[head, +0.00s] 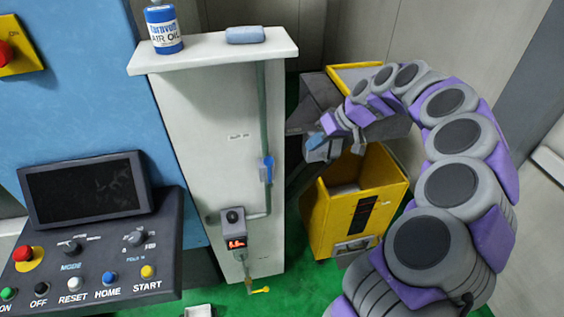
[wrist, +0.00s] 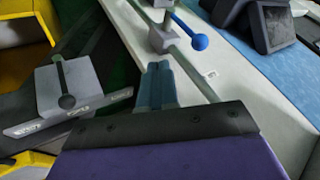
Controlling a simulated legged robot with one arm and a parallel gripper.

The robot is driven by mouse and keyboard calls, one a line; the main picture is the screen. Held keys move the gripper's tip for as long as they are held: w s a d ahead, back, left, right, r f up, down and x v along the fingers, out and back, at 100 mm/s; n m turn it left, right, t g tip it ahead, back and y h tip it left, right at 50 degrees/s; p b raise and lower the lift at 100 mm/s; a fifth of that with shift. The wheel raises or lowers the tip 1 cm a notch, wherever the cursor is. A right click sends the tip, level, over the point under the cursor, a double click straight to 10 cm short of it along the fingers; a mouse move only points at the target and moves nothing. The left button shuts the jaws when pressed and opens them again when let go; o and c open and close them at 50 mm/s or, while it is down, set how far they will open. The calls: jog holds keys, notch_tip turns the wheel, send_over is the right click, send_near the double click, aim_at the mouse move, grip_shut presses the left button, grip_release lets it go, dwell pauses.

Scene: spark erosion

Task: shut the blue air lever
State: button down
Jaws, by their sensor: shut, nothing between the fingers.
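The blue air lever (head: 267,168) is on a thin green pipe that runs down the pale column. In the head view it lies roughly along the pipe. In the wrist view the lever (wrist: 190,33) slants out from a grey valve block and ends in a round blue knob. My gripper (head: 314,142) is to the right of the lever, apart from it. In the wrist view my gripper (wrist: 158,72) has its blue-grey fingers together and empty, below and left of the knob.
A yellow bin (head: 345,240) stands beside the column under my arm. A grey gauge box (head: 236,230) sits low on the column. The column's top shelf (head: 200,56) holds an air oil bottle (head: 163,27). A control panel (head: 95,265) is at the left.

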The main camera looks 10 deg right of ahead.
jog(key=w+a+f, duration=0.2)
jog(key=a+f, duration=0.6)
jog(key=a, duration=0.1)
jog(key=shift+a, duration=0.2)
jog(key=shift+d, duration=0.15)
dwell(0.3)
jog(key=shift+a+r+h, duration=0.1)
jog(key=shift+a+h, duration=0.25)
jog(key=shift+h, duration=0.05)
